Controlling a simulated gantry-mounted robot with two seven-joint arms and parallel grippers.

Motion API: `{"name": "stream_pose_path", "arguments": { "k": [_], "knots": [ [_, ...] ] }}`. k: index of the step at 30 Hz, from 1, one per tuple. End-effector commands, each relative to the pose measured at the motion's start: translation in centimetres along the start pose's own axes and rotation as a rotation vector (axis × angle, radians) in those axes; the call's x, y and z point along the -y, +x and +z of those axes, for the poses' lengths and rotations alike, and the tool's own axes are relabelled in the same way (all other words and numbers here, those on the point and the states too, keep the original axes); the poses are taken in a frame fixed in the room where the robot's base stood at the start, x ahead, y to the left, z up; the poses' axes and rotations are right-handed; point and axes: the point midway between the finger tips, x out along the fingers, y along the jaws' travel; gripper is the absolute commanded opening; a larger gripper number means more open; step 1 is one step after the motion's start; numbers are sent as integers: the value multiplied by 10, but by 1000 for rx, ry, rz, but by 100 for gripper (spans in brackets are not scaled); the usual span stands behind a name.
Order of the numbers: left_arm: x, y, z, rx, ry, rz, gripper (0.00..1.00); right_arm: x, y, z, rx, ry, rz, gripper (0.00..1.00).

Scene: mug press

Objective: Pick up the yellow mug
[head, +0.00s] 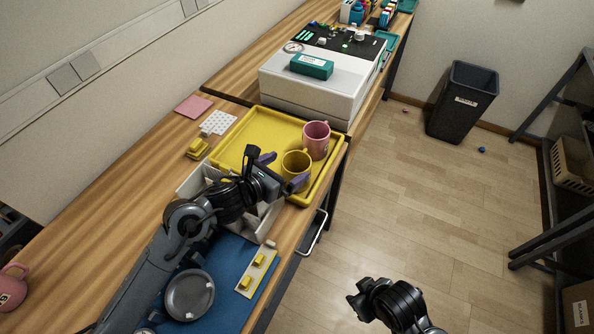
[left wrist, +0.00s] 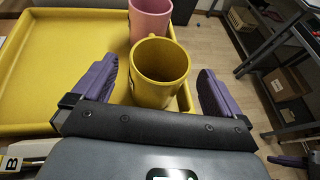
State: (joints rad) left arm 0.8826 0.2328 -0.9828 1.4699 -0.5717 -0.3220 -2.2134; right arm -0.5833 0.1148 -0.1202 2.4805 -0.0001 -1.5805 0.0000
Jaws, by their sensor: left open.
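The yellow mug (head: 295,172) stands upright on the yellow tray (head: 237,138), near the tray's right front corner. In the left wrist view the yellow mug (left wrist: 158,75) is centred between the fingers, with gaps on both sides. My left gripper (head: 281,171) is open, its purple fingers on either side of the mug; it also shows in the left wrist view (left wrist: 158,92). A pink mug (head: 316,140) stands just behind the yellow one, and also shows in the left wrist view (left wrist: 150,18). My right gripper (head: 360,299) is over the floor; its jaws are unclear.
A white press-like machine (head: 315,88) stands behind the tray. A white box (head: 268,218) lies under my left arm. A blue mat (head: 228,262) with a grey round plate (head: 190,295) is in front. Another pink mug (head: 12,288) is far left. A black bin (head: 462,102) stands on the floor.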

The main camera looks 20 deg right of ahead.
Motion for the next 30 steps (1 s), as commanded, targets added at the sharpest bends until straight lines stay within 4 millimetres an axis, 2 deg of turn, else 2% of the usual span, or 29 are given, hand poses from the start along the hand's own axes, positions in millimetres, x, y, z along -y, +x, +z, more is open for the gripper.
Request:
{"name": "stream_pose_path", "arguments": {
  "k": [8, 12, 17, 24, 25, 30],
  "knots": [
    [3, 28, 5, -1, -4, -2, 100, -3, -17, -6, -1, -8, 7, 43],
    [2, 42, 3, 0, -3, -1, 100, -3, -18, -6, -2, -10, 9, 43],
    [2, 49, 2, 0, -1, -1, 100, -3, -20, -7, -2, -9, 8, 43],
    [2, 50, 2, 0, 0, 0, 100, -2, -19, -7, -2, -6, 5, 43],
    [2, 50, 2, 0, 0, 0, 98, -2, -19, -7, -3, -5, 5, 43],
    [2, 50, 2, 0, -1, 0, 72, -1, -19, -8, -3, -1, 2, 43]
  ]
}}
